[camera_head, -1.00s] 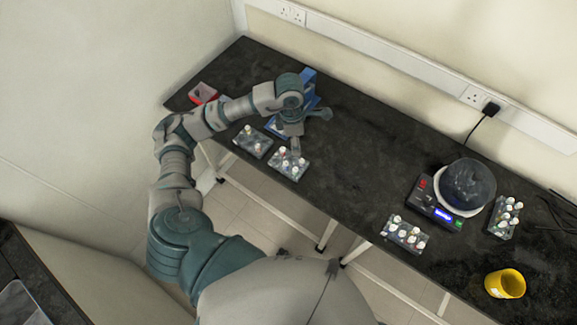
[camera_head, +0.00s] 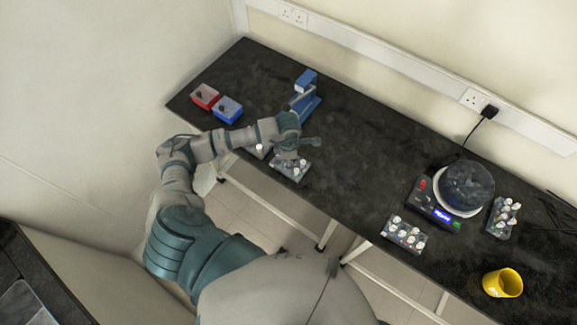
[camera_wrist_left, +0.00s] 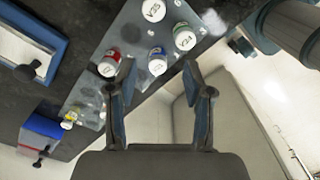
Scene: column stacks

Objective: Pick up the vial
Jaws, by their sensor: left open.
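Several white-capped vials stand in a grey rack (camera_head: 302,174) near the table's front edge, partly hidden under my left gripper (camera_head: 287,155) in the head view. In the left wrist view my left gripper (camera_wrist_left: 160,70) is open and empty, its fingers spread just short of the rack (camera_wrist_left: 128,37). A vial with a blue ring (camera_wrist_left: 157,62) stands close to the gap between the fingertips. A red-ringed vial (camera_wrist_left: 108,63) is by the left fingertip. A green-ringed vial (camera_wrist_left: 184,37) and another white-capped vial (camera_wrist_left: 153,10) stand farther up. Which vial is meant cannot be told.
Another rack (camera_head: 258,150) is mostly hidden by my arm. Red (camera_head: 205,96) and blue (camera_head: 228,109) boxes and a blue stand (camera_head: 306,90) lie behind. A balance (camera_head: 433,207), two more racks (camera_head: 404,234) and a yellow cup (camera_head: 503,283) are at right. The table's middle is clear.

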